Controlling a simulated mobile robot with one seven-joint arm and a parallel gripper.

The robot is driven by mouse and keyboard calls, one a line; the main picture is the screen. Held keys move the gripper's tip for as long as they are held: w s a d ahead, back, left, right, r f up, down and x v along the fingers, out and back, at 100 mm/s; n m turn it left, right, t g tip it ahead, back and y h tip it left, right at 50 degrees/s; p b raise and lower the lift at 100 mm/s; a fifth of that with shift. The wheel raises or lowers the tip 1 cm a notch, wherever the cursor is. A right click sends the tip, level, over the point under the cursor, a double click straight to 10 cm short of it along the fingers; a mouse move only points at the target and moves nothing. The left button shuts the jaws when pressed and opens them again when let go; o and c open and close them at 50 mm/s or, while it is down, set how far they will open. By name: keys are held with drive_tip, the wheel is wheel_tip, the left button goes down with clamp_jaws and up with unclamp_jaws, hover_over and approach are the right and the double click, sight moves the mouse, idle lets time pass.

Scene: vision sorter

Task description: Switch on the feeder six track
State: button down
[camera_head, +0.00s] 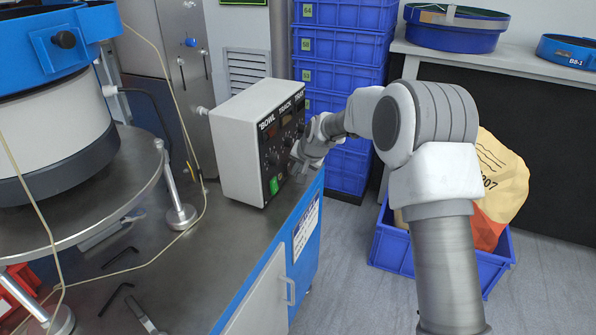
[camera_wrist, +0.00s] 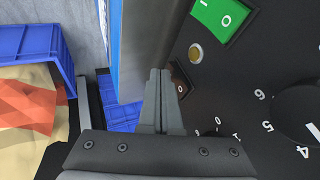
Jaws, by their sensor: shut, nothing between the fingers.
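The control box (camera_head: 240,150) is off-white with a black front panel marked BOWL, TRACK and TRAY. It stands on the metal bench, left of my arm. My gripper (camera_head: 297,168) is at the panel, shut and empty. In the wrist view my closed fingertips (camera_wrist: 160,76) are beside a small dark rocker switch (camera_wrist: 181,80), partly hiding it; I cannot tell whether they touch. A green rocker (camera_wrist: 222,16) marked I and O is above, and shows low on the panel in the head view (camera_head: 273,186). A black numbered knob (camera_wrist: 300,112) is at the right. My arm hides part of the panel.
A bowl feeder (camera_head: 60,130) stands on a round plate at the left. Hex keys (camera_head: 119,257) and a thin cable lie on the bench (camera_head: 190,275). Blue crates (camera_head: 340,45) are stacked behind. A blue crate (camera_head: 392,250) holding sacks is on the floor at the right.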

drive_tip(key=shift+w+a+f, duration=0.1)
drive_tip(key=shift+a, duration=0.15)
drive_tip(key=shift+r+p, duration=0.7)
drive_tip(key=shift+r, duration=0.2)
